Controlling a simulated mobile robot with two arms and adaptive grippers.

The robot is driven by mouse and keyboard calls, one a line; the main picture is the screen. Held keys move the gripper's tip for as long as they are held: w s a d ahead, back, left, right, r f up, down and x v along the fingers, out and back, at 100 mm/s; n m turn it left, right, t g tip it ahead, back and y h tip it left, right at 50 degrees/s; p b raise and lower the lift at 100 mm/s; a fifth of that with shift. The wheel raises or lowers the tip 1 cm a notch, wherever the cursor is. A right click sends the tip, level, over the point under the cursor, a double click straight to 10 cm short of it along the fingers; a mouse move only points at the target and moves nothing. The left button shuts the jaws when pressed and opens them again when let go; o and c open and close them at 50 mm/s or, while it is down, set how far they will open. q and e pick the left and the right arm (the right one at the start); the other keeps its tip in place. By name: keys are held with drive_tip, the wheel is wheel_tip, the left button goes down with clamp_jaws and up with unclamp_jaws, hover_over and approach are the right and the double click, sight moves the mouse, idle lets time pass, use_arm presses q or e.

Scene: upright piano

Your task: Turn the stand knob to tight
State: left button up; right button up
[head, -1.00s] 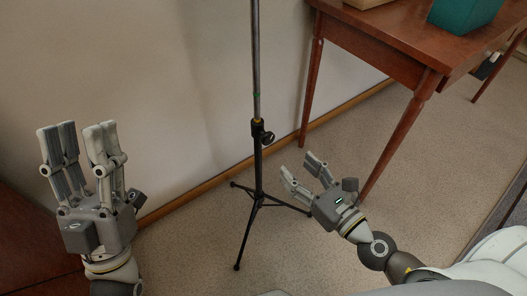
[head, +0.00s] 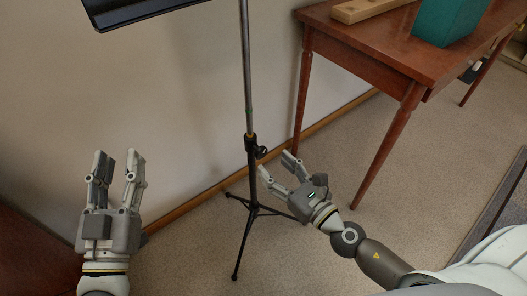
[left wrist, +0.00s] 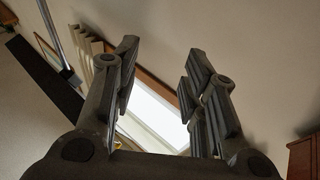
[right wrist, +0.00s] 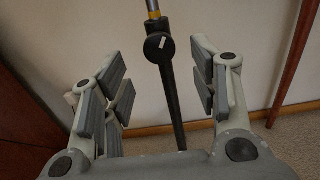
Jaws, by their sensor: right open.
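The stand knob (head: 261,152) is a small black knob on the right of the black collar of a music stand (head: 248,100) in the head view. In the right wrist view the knob (right wrist: 160,46) is a dark disc with a white mark, between and beyond the fingers. My right gripper (head: 278,168) is open, just below and right of the knob, and looks apart from it. My left gripper (head: 118,165) is open and empty, raised with fingers upward, well left of the stand. It also shows open in the left wrist view (left wrist: 160,85).
A black stand desk (head: 140,8) is at the top of the head view. The stand's tripod legs (head: 240,240) spread on the carpet. A reddish wooden table (head: 385,50) at the right bears a teal box (head: 445,20) and a wooden block (head: 360,8). A pale wall stands behind.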

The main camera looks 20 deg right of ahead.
sight(263, 155)
drive_tip(key=p+x, duration=0.1)
drive_tip(key=x, duration=0.3)
drive_tip(key=shift+w+a+p, duration=0.1)
drive_tip(key=shift+w+p, duration=0.2)
drive_tip(key=shift+w, duration=0.05)
drive_tip(key=shift+w+a, duration=0.15)
drive_tip(key=shift+w, duration=0.2)
use_arm(q)
wheel_tip(263, 155, down, 9)
drive_tip(key=a+g+y, duration=0.1)
drive_tip(key=g, duration=0.4)
drive_tip(key=shift+s+a+g+y, duration=0.2)
drive_tip(key=shift+a+g+y, duration=0.1)
drive_tip(key=shift+y, duration=0.1)
use_arm(e)
drive_tip(key=shift+c, duration=0.4)
drive_tip(key=c, duration=1)
